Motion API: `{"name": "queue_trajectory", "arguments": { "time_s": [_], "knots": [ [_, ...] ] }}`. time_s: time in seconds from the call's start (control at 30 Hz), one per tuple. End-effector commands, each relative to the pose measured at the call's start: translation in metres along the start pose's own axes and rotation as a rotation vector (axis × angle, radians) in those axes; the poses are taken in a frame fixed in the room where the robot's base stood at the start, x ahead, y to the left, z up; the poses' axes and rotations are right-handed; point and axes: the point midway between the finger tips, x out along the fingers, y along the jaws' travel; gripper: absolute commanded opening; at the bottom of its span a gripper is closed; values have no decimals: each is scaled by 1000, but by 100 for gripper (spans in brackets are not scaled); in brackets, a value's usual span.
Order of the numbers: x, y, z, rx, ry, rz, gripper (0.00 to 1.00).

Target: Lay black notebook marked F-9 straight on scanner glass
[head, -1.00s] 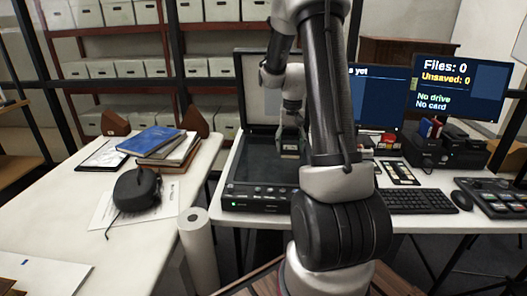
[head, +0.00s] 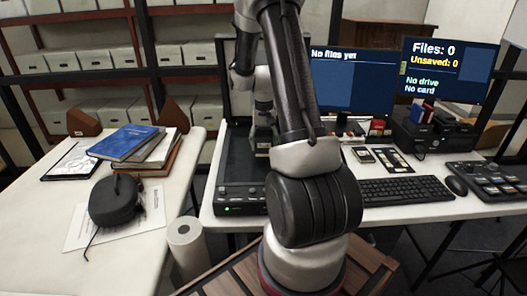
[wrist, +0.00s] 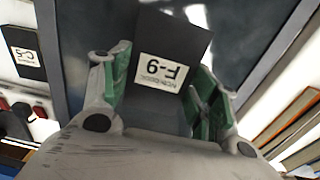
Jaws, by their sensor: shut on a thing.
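The black notebook (wrist: 185,35) has a white label reading F-9, upside down in the wrist view. My gripper (wrist: 160,90) is shut on it, with a green-padded finger on each side. The notebook is over the dark scanner glass (wrist: 85,40); I cannot tell whether it touches. In the wrist view it looks slightly turned against the glass edges. In the head view my gripper (head: 262,138) is above the flatbed scanner (head: 228,190), whose lid stands open. My arm hides the scanner's right part and most of the notebook.
A dark item marked C-5 (wrist: 25,55) lies beside the scanner. A keyboard (head: 405,190), mouse (head: 456,186) and two monitors stand right. On the left table are stacked books (head: 125,143) and a black rounded object (head: 115,202).

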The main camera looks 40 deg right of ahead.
Motion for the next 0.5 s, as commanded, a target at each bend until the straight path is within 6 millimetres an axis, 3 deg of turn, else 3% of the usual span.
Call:
{"name": "queue_trajectory", "arguments": {
  "time_s": [0.3, 0.5],
  "knots": [
    [38, 0, 0, 0, -1, 0, 35],
    [38, 0, 0, 0, 1, 0, 35]
  ]
}}
